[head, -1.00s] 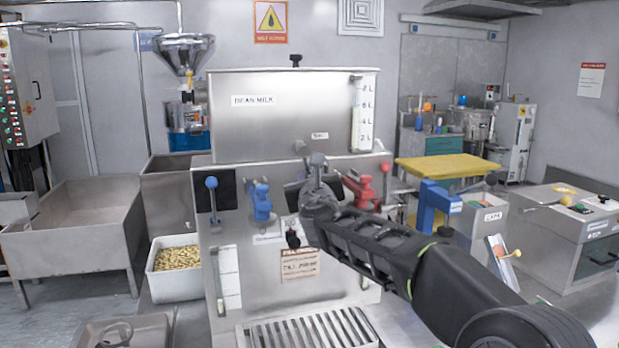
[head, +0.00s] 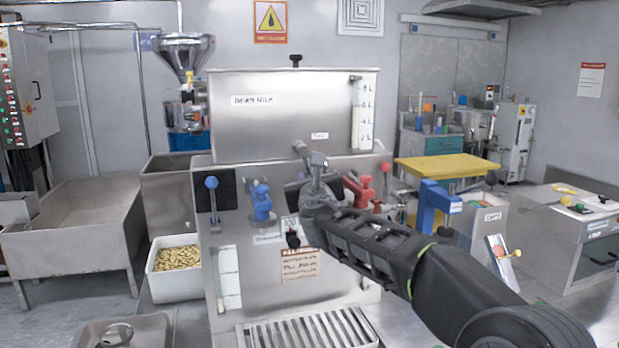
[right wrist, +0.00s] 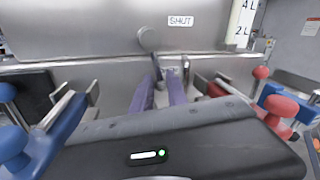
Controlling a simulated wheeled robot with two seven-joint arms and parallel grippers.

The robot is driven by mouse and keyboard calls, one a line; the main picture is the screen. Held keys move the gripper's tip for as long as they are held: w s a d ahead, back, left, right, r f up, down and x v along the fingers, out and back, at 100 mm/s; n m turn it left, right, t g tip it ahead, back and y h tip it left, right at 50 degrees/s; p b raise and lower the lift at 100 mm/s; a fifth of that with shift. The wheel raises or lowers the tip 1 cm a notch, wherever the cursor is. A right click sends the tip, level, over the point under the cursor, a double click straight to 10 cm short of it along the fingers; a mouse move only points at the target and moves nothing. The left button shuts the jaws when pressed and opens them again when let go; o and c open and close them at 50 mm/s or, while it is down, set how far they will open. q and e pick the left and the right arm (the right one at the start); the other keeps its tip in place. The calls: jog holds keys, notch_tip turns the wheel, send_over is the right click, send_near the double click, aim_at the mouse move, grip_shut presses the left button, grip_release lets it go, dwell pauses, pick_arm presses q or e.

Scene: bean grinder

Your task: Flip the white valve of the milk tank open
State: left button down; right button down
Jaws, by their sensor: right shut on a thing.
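The milk tank (head: 280,125) is the steel box labelled BEAN MILK on the machine. Its pale valve lever has a round knob (head: 299,147) at the tank's lower edge, beside a small label that reads SHUT in the right wrist view (right wrist: 181,21). In that view the knob (right wrist: 149,39) stands up, with its stem leaning slightly left and running down to my fingertips. My right gripper (head: 318,162) is shut on the valve lever; its two purple fingers (right wrist: 160,88) show close together around the lower stem. The valve's base is partly hidden by the gripper. My left gripper is out of view.
A blue tap (head: 261,203) is left of my right gripper and a red tap (head: 362,190) is close on its right. A blue-knobbed lever (head: 212,184) is farther left. A slatted drain grate (head: 308,332) lies below. The tank front above is clear.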

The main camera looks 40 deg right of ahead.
jog(key=m, duration=0.1)
jog(key=a+m, duration=0.1)
jog(key=m, duration=0.1)
jog(key=shift+w+a+y, duration=0.2)
jog(key=shift+w+y, duration=0.05)
jog(key=shift+y, duration=0.05)
jog(key=c, duration=1.3)
grip_release()
jog(key=shift+s, duration=0.1)
jog(key=b+v, duration=0.1)
jog(key=v, duration=0.6)
jog(key=shift+s+a, duration=0.25)
jog(key=shift+a, duration=0.05)
